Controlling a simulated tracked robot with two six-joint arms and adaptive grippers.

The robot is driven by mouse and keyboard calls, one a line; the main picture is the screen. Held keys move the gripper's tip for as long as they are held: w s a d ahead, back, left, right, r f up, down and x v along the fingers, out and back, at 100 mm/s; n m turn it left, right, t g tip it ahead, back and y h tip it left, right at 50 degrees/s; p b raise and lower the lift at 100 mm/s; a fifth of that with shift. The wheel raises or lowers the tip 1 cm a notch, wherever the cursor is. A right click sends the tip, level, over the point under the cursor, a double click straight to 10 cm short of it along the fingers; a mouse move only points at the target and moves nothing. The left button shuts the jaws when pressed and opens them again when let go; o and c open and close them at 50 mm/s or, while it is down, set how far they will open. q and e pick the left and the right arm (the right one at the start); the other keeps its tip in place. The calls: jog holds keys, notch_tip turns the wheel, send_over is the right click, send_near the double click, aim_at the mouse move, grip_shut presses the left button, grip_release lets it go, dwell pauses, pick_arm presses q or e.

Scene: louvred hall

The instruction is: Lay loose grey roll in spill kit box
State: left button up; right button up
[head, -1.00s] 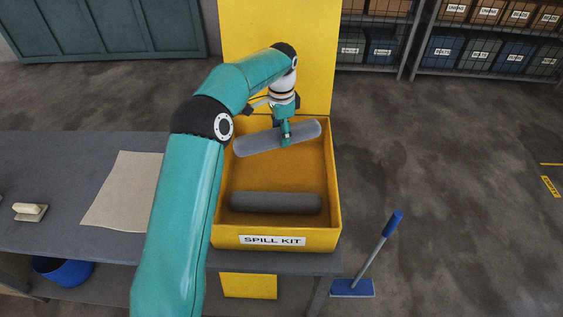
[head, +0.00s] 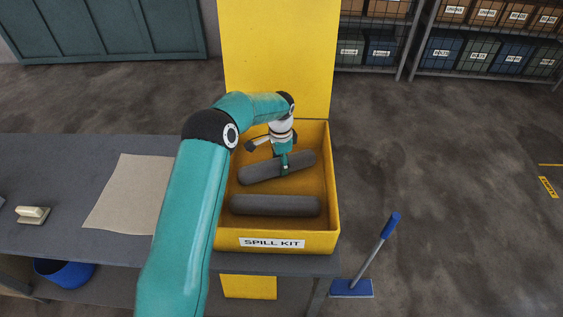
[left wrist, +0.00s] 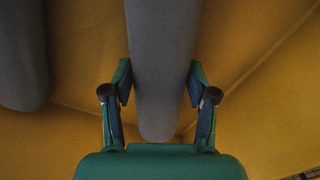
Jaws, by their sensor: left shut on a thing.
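My left gripper (head: 284,168) is shut on a grey roll (head: 258,171) inside the open yellow spill kit box (head: 333,200). The roll lies slightly aslant, its right end a little farther back. I cannot tell whether it touches the box floor. A second grey roll (head: 275,205) lies in the front part of the box, apart from the held one. In the left wrist view the held roll (left wrist: 160,70) runs between the two fingers, and the other roll (left wrist: 22,55) shows at the left edge. My right gripper is not in view.
The box stands on a grey bench (head: 90,240) with its yellow lid (head: 275,55) upright behind. A beige sheet (head: 125,195) and a cream-handled brush (head: 33,214) lie left. A blue-handled broom (head: 370,255) stands at the right. A blue tub (head: 65,272) sits below.

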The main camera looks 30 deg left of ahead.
pick_arm(q)
jog(key=o, duration=1.2)
jog(key=shift+f, duration=0.1)
jog(key=shift+o, duration=0.2)
notch_tip(320, 180, up, 12)
jog(key=b, duration=0.1)
jog(key=shift+s, duration=0.1)
